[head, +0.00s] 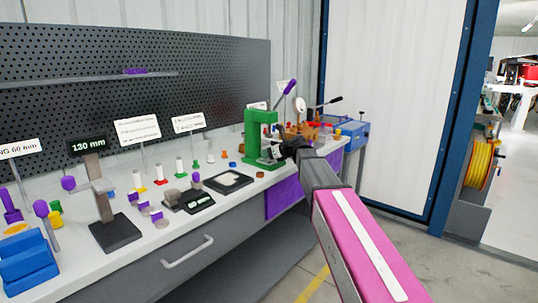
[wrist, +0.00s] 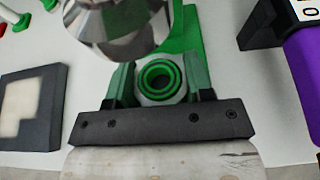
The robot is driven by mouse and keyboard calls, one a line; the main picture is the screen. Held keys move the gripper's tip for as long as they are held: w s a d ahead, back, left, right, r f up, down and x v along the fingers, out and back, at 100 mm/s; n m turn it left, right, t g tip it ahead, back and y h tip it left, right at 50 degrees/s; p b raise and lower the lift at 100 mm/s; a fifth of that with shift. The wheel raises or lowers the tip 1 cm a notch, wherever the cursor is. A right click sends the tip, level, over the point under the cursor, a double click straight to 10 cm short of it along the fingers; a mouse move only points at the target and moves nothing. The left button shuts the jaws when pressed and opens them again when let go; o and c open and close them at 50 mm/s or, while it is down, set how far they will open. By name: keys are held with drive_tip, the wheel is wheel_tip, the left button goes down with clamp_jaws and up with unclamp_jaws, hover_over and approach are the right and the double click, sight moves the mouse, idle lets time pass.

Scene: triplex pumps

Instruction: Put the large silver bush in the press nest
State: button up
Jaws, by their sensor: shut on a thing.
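My gripper (wrist: 159,82) shows in the wrist view, its two fingers closed on the sides of a pale silver ring-shaped piece, the silver bush (wrist: 147,97). Green and dark rings show in its bore; I cannot tell whether they belong to the bush or to something beneath it. In the head view my gripper (head: 283,149) is at the front of the green press (head: 259,127) at the bench's far end. The green press base (wrist: 190,32) lies beyond the bush in the wrist view. The press nest is not clearly visible, and I cannot tell whether the bush touches it.
A shiny silver rounded part (wrist: 115,25) hangs close above the fingers' left. A dark-framed tray (wrist: 30,105) lies left, a purple and black object (wrist: 297,50) right. Small coloured parts, trays and a dark stand (head: 112,225) occupy the bench (head: 140,255). A blue box (head: 350,135) stands beyond.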

drive_tip(key=o, duration=1.3)
drive_tip(key=shift+a+f, duration=0.1)
drive_tip(key=shift+f, duration=0.2)
drive_tip(key=v, duration=1.2)
drive_tip(key=s+d+f+n+g+h, duration=0.25)
drive_tip(key=s+f+n, duration=0.35)
drive_tip(key=f, duration=0.6)
drive_tip(key=s+d+f+n+g+h, duration=0.2)
drive_tip(key=s+d+f+n+h, duration=0.25)
drive_tip(key=f, duration=0.65)
drive_tip(key=s+d+f+n+g+h, duration=0.1)
drive_tip(key=s+d+f+n, duration=0.1)
drive_tip(key=s+f+n, duration=0.3)
drive_tip(key=s+d+f+n+g+h, duration=0.1)
drive_tip(key=s+d+f+n, duration=0.2)
drive_tip(key=s+f+n, duration=0.2)
drive_tip(key=s+d+f+n+g+h, duration=0.1)
drive_tip(key=s+d+f+n+g, duration=0.1)
drive_tip(key=s+f+n, duration=0.3)
drive_tip(key=shift+s+d+h, duration=0.4)
drive_tip(key=shift+s, duration=0.35)
